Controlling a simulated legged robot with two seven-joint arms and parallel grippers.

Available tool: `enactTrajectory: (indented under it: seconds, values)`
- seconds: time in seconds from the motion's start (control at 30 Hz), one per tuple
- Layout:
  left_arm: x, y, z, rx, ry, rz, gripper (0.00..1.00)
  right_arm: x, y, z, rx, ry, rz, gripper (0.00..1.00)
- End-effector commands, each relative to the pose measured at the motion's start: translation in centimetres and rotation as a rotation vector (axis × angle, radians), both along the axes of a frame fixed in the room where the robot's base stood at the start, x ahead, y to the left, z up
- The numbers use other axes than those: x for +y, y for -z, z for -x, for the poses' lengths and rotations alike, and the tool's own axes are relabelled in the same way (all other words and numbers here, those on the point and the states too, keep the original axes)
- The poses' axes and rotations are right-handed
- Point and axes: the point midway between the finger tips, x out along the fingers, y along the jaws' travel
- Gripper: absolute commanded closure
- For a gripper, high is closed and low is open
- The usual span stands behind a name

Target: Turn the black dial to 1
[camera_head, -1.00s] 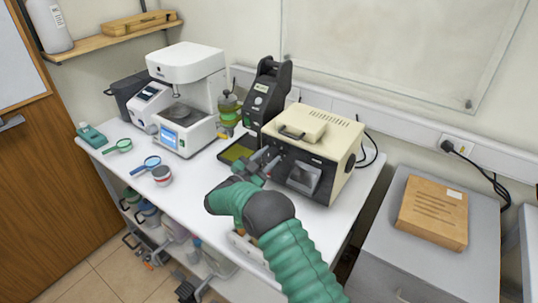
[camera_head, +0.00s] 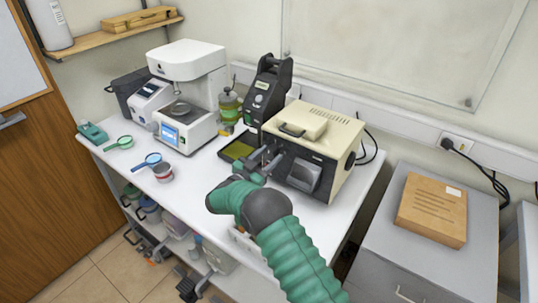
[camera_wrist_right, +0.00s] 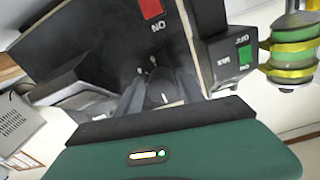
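The cream-and-black tester (camera_head: 318,140) stands at the right of the white bench. My right gripper (camera_head: 264,162) is at the left part of its dark front, and my arm reaches in from below. In the head view the gripper hides the black dial. In the right wrist view, which shows the tester upside down, the black dial (camera_wrist_right: 161,92) lies between the two fingers of the right gripper (camera_wrist_right: 160,97). The fingers stand apart on either side of it; I cannot tell whether they touch it. The dial's number marks are not readable. My left gripper is not in view.
A red switch (camera_wrist_right: 151,8) is close to the dial. A grey box-like part (camera_head: 305,177) juts from the tester's front, right of my gripper. The bench front is mostly clear.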

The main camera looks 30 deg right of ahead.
Motion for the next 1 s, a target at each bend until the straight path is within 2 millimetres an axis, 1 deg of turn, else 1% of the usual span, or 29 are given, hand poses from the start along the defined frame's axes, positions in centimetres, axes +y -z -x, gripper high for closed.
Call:
enactTrajectory:
  seconds: [0.03, 0.1, 0.37, 0.47, 0.57, 0.9, 1.0]
  values:
    - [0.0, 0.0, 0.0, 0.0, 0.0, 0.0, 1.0, -0.1, -0.1, 0.0, -0.003, 0.0, 0.002, 0.47]
    - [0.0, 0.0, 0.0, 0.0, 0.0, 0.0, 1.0, -0.1, -0.3, 0.0, -0.005, 0.001, 0.003, 0.41]
    - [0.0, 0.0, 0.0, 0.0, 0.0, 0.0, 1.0, -0.1, -0.5, 0.0, -0.009, 0.002, 0.007, 0.41]
    - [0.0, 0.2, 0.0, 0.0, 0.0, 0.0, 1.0, 0.6, -0.5, 0.1, -0.01, -0.001, 0.006, 0.41]
    - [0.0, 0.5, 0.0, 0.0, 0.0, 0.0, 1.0, 2.2, -0.4, 0.7, -0.01, -0.002, 0.007, 0.41]
    - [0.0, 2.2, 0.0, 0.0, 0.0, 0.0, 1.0, 11.5, 0.3, 4.0, -0.009, -0.005, 0.006, 0.41]
    - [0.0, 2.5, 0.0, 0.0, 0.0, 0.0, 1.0, 13.6, 0.4, 4.8, -0.008, -0.003, 0.006, 0.41]
